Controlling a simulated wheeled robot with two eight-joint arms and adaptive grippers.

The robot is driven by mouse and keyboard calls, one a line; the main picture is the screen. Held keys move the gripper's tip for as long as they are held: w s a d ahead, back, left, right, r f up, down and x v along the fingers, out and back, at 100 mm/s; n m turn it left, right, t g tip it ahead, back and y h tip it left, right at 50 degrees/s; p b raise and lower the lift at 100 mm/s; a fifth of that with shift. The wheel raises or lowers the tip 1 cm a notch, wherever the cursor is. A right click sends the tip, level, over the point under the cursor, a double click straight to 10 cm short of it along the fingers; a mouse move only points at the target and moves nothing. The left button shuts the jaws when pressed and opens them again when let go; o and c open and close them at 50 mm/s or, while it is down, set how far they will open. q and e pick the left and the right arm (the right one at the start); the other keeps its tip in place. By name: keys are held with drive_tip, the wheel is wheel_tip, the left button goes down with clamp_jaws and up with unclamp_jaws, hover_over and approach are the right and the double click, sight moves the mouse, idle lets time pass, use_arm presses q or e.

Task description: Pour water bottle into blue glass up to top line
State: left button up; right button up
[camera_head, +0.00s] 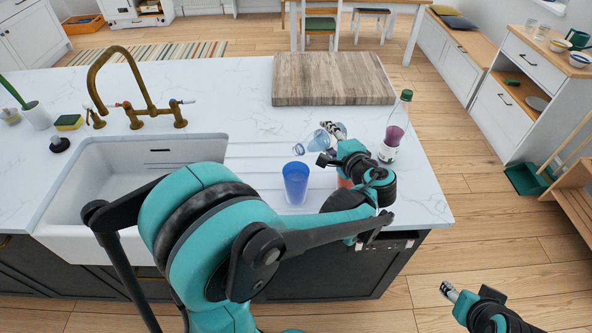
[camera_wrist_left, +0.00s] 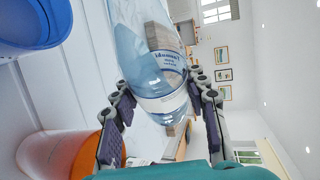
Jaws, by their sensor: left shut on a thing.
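The blue glass (camera_head: 295,183) stands upright on the white counter, to the right of the sink. Its blue side also shows at the top left of the left wrist view (camera_wrist_left: 30,25). My left gripper (camera_head: 338,132) is shut on the clear water bottle (camera_head: 316,142), which also fills the middle of the left wrist view (camera_wrist_left: 150,60). The bottle is tilted, with its neck end pointing left, above and behind the glass. I cannot tell the water level in the glass. My right gripper (camera_head: 448,291) is low at the right, away from the counter.
An orange glass (camera_head: 344,182) stands just right of the blue one, partly hidden by my arm. A tall green-capped bottle (camera_head: 396,128) stands near the counter's right edge. A wooden board (camera_head: 332,78) lies behind; the sink (camera_head: 130,185) and brass faucet (camera_head: 135,85) are left.

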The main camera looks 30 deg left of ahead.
use_arm(q)
drive_tip(key=shift+r+n+t+b, duration=0.15)
drive_tip(key=shift+n+t+b, duration=0.25)
drive_tip(key=shift+n, duration=0.2)
idle(2.1)
